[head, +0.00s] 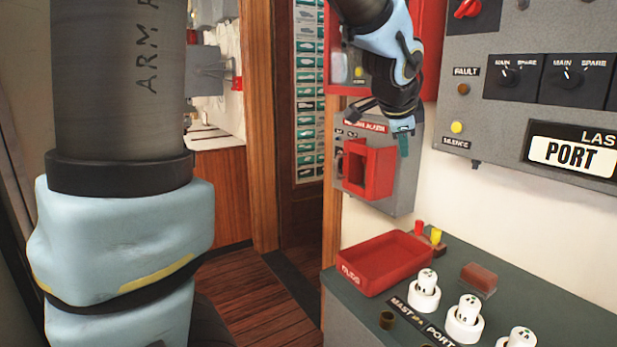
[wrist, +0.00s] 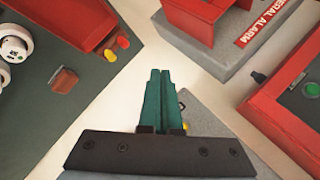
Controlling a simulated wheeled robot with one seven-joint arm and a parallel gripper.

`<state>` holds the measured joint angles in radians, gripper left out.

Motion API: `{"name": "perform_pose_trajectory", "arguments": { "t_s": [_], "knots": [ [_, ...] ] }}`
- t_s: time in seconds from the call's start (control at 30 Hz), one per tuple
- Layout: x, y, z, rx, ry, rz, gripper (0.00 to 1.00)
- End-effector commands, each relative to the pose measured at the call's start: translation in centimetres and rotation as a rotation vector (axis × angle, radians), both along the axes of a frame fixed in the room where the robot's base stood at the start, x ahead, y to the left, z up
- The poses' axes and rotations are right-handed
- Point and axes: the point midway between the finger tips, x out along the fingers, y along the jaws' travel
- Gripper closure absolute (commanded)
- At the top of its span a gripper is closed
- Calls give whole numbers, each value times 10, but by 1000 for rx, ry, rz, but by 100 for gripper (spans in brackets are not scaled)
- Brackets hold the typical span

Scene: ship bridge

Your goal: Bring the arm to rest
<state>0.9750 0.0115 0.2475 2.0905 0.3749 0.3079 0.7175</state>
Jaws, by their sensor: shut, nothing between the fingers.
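My gripper (head: 404,142) hangs in front of the wall by the red alarm box in the head view, pointing down. In the wrist view its two green fingers (wrist: 152,98) lie side by side, shut with nothing between them. My arm comes down from the top of the head view, and another part of it fills the left side. The gripper is apart from the counter below.
A grey-green counter (head: 555,285) carries a red tray (head: 385,262), several white round fittings and a brown block (head: 479,278). The general alarm box (head: 368,170) is on the wall near my gripper. A control panel (head: 540,100) is at right. A doorway opens behind.

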Motion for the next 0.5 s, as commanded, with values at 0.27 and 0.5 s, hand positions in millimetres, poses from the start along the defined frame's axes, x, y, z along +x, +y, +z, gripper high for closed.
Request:
{"name": "perform_pose_trajectory", "arguments": {
  "t_s": [0.27,0.5],
  "knots": [
    [-6,153,-100,-125,353,627,100],
    [-60,253,-164,-254,596,1177,100]
  ]
}}
